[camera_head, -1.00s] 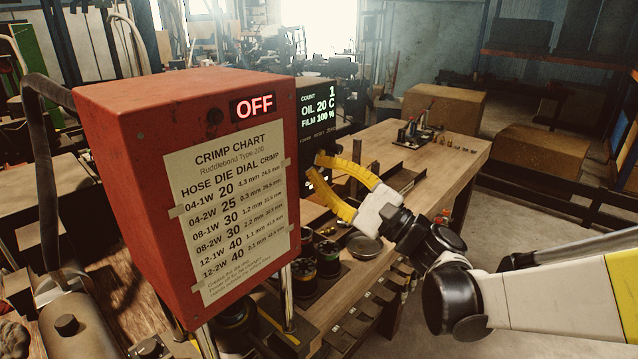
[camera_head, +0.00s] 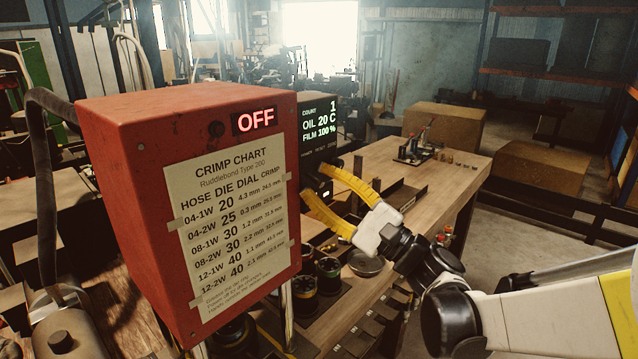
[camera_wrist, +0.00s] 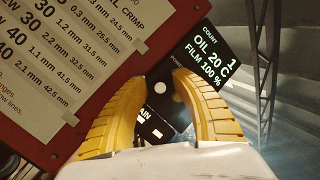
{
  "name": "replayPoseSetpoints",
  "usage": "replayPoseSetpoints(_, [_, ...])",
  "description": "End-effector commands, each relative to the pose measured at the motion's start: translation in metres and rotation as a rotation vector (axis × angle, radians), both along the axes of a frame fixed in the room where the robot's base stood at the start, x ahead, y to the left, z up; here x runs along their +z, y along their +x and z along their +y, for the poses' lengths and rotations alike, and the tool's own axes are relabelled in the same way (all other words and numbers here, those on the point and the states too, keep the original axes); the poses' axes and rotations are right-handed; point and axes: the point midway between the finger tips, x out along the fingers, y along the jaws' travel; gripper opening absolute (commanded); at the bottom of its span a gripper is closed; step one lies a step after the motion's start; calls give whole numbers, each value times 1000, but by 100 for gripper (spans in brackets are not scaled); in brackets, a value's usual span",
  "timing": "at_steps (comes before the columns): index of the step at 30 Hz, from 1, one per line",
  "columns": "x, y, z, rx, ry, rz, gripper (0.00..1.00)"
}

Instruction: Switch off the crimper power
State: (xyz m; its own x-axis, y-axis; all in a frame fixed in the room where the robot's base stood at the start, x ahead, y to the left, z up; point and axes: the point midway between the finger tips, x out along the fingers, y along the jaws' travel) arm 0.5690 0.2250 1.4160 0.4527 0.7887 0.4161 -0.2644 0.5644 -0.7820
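The crimper's red housing (camera_head: 120,180) stands at left in the head view, with a lit sign reading OFF (camera_head: 255,121). Beside it a dark control panel (camera_head: 320,120) has a lit display reading count 1, oil 20 C, film 100 %. In the wrist view the panel (camera_wrist: 205,60) shows a pale round button (camera_wrist: 162,88) between the fingers and a label ending in "AIN" (camera_wrist: 158,115) lower down, partly hidden by the left finger. My gripper (camera_head: 316,182), with yellow fingers, is open and empty in front of the panel's lower part. Contact cannot be told.
A crimp chart (camera_head: 235,220) is taped to the housing. Below my gripper stand several dark round dies (camera_head: 328,275) and a shallow round dish (camera_head: 366,263). A wooden bench (camera_head: 430,190) extends behind, with a small tool holder (camera_head: 420,148). Cardboard boxes (camera_head: 445,125) stand farther back.

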Motion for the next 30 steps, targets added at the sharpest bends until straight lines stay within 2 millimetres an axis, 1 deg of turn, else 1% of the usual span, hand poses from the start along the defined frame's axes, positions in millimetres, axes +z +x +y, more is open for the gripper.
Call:
replayPoseSetpoints(2, [-1,0,-2,-1,0,1,31])
replayPoseSetpoints(5, [-4,-4,-9,-2,0,0,31])
replayPoseSetpoints(8, [-12,-12,-23,-4,0,0,31])
replayPoseSetpoints(15, [-34,-36,-66,-4,0,0,31])
replayPoseSetpoints(19, [-43,-46,-83,-4,0,0,31])
replayPoseSetpoints(24, [-49,-53,-94,-1,1,0,31])
replayPoseSetpoints(30, [-50,-55,-95,1,0,-1,31])
